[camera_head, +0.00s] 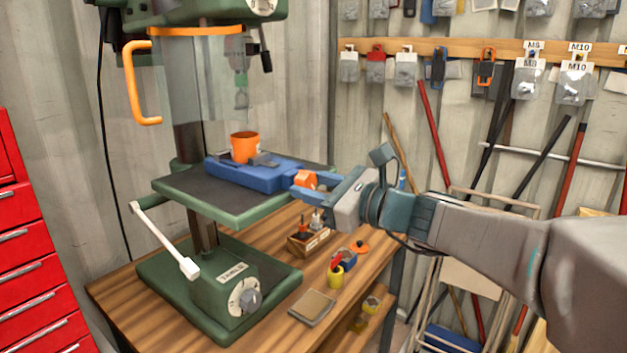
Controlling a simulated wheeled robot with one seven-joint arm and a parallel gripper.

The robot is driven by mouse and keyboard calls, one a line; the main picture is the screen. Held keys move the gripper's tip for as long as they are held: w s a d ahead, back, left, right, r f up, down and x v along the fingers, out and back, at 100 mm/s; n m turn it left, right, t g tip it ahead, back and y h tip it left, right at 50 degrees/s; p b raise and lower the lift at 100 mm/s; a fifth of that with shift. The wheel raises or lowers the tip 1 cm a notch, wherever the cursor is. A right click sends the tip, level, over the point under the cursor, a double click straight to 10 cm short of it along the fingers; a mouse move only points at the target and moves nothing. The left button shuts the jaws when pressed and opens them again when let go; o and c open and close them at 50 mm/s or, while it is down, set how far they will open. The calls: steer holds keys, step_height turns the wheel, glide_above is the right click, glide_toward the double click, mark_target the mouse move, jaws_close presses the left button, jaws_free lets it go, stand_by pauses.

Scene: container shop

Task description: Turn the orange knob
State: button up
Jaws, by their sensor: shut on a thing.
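The orange knob (305,179) is at the right end of the blue vise (250,176), which lies on the drill press table. My gripper (308,183) reaches in from the right and is shut on the orange knob. Its fingers hide part of the knob, so I cannot tell how far the knob is turned.
An orange cup (244,147) stands on the vise. The green drill press table (240,212) is over a wooden workbench (190,333) with small tools and tins. A clear guard (190,75) hangs above. Red drawers (30,250) stand at left.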

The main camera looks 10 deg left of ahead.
steer(key=shift+f, duration=0.1)
stand_by(0.3)
steer(key=o, duration=1)
steer(key=v, duration=1.4)
steer(key=shift+a, duration=0.1)
